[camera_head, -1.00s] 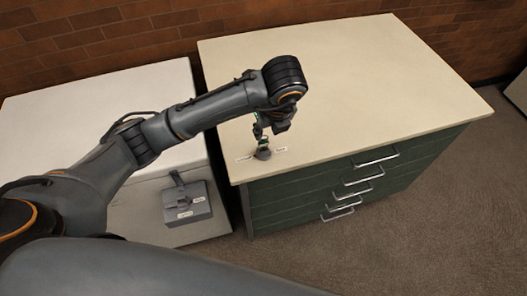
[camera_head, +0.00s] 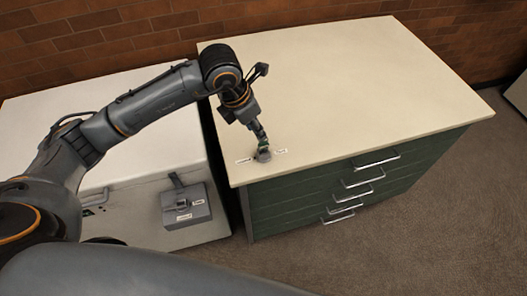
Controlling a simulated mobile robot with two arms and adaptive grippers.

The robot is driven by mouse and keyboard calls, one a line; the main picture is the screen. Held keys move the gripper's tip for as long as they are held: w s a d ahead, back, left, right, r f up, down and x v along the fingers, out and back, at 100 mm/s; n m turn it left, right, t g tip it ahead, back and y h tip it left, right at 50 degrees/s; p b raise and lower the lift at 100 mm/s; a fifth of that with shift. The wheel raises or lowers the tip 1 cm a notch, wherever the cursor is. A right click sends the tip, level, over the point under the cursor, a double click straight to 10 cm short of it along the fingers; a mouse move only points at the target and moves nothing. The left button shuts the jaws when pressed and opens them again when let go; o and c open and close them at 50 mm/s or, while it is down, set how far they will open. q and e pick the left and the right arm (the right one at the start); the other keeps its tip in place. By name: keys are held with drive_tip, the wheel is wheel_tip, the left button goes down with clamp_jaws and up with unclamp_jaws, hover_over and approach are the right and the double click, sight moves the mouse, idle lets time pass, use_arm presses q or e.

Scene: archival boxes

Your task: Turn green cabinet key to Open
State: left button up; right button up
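The green cabinet (camera_head: 300,205) has a cream top and a dark green drawer front. A small grey round key lock (camera_head: 264,156) sits on the top near its front left corner. A small white label (camera_head: 244,161) lies to its left and another (camera_head: 281,151) to its right; their words are too small to read. My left gripper (camera_head: 262,141) reaches down from the upper left, with its fingertips at the lock. The key is mostly hidden by the fingers, and I cannot tell whether they are closed around it. My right gripper is not in view.
A white cabinet (camera_head: 140,150) stands to the left, across a narrow dark gap. A grey switch box (camera_head: 186,206) with a lever and small labels is on its front. A brick wall is behind. Most of the cream top and the floor at right are clear.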

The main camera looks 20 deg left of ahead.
use_arm(q)
drive_tip(key=m, duration=0.4)
drive_tip(key=b, duration=0.6)
hover_over(263, 154)
drive_tip(key=a, duration=0.1)
drive_tip(key=shift+g+h, duration=0.4)
drive_tip(key=f, duration=0.6)
drive_tip(key=shift+w+f, duration=0.2)
drive_tip(key=shift+f, duration=0.15)
drive_tip(key=shift+w+d+f+b, duration=0.1)
drive_tip(key=shift+d+f+b, duration=0.05)
drive_tip(key=shift+f+b, duration=0.3)
clamp_jaws()
